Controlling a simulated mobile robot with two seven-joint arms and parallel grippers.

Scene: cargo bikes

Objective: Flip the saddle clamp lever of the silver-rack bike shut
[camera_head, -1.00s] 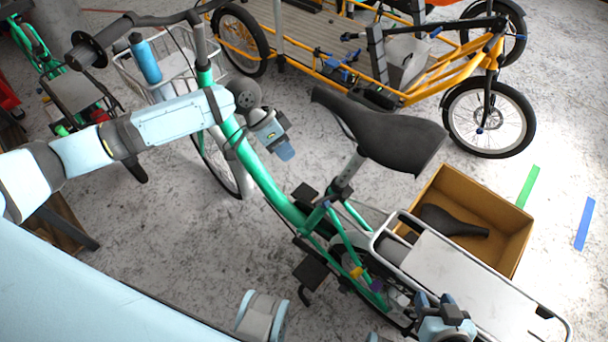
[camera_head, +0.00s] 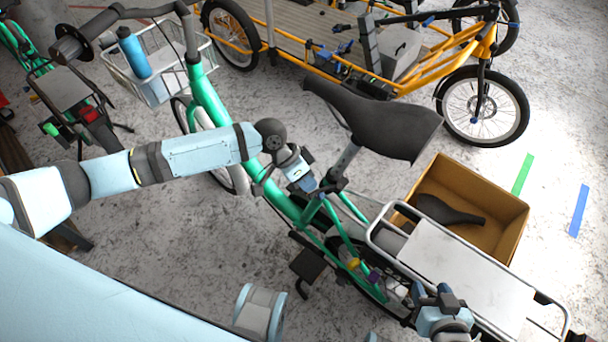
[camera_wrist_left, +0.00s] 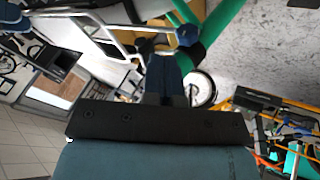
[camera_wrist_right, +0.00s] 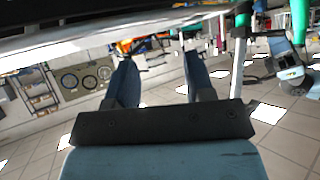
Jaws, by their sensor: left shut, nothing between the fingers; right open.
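The green silver-rack bike (camera_head: 209,102) has a black saddle (camera_head: 380,120) on a silver seat post (camera_head: 345,158). The saddle clamp (camera_head: 336,178) is a small dark part at the base of the post. Its lever is partly hidden by my gripper, and I cannot tell its angle in the head view. In the left wrist view, a small blue piece (camera_wrist_left: 187,35) shows beside the green tube, just beyond the fingertips. My left gripper (camera_head: 312,191) is shut and empty, close beside the clamp; contact is unclear. My right gripper (camera_head: 445,296) is open, by the rack.
The silver rack (camera_head: 460,275) extends behind the saddle to the lower right. A cardboard box (camera_head: 510,215) holding a spare saddle (camera_head: 450,211) stands beyond it. A yellow cargo bike (camera_head: 440,72) stands at the back.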

